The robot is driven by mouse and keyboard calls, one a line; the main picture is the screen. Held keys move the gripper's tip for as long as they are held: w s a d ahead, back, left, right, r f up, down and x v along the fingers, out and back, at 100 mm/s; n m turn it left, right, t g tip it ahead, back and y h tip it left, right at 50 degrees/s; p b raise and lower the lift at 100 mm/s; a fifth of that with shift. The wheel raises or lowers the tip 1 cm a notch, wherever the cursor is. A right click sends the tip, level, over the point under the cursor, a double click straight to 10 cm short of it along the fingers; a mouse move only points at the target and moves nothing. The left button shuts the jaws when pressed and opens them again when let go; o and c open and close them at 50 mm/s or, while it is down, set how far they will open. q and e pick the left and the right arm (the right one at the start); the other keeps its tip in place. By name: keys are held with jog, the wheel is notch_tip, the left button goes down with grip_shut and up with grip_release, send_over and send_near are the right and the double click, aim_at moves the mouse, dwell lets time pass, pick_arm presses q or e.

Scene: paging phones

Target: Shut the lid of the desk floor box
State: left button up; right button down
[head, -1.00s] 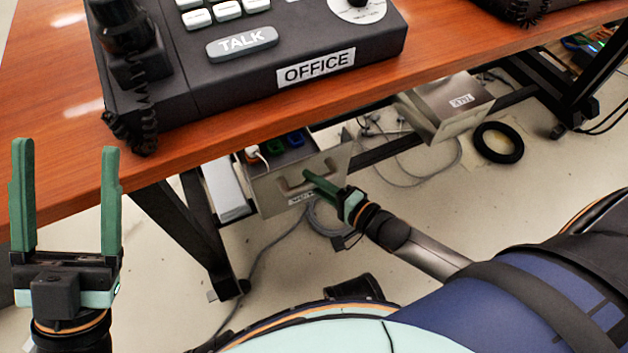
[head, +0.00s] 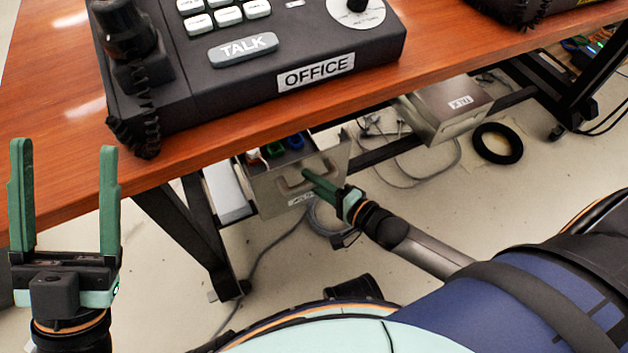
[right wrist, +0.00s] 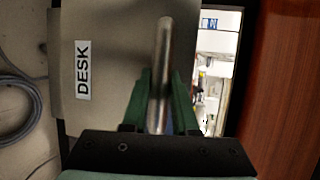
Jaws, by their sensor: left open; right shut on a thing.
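The desk floor box (head: 262,199) hangs below the table edge in the head view. Its metal lid stands open, with colored sockets showing behind it. The lid carries a bar handle (right wrist: 164,60) and a label reading DESK (right wrist: 83,70) in the right wrist view. My right gripper (head: 312,174) is at the handle, and the right wrist view shows its green fingers (right wrist: 160,105) on both sides of the bar, shut on it. My left gripper (head: 64,200) is open and empty, upright at the left beside the table. The lid's hinge is hidden.
The wooden table (head: 200,165) overhangs the box and carries a black OFFICE phone (head: 290,50). A second metal box (head: 440,112) with a label is to the right. Cables and a black ring (head: 497,143) lie on the floor. A black table leg (head: 195,235) stands left of the box.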

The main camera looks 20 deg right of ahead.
aim_at(306, 161)
jog(key=w+r+p, duration=0.1)
jog(key=p, duration=0.1)
jog(key=w+g+p, duration=0.1)
jog(key=w+p, duration=0.1)
jog(key=w+r+g+p, duration=0.1)
jog(key=p, duration=0.1)
jog(key=shift+w+r+m+h, duration=0.3)
jog(key=shift+w+m+h, duration=0.05)
jog(key=shift+m+h, duration=0.05)
pick_arm(q)
notch_tip(306, 161, up, 7)
jog(key=shift+s+a+t, duration=0.15)
jog(key=shift+a+t, duration=0.15)
jog(key=shift+a, duration=0.1)
pick_arm(e)
jog(key=w+g, duration=0.3)
jog(key=w, duration=0.4)
jog(key=shift+a+f+m, duration=0.2)
jog(key=shift+f+m, duration=0.1)
jog(key=shift+m, duration=0.1)
jog(key=c, duration=0.7)
grip_release()
pick_arm(q)
jog(key=shift+r, duration=0.1)
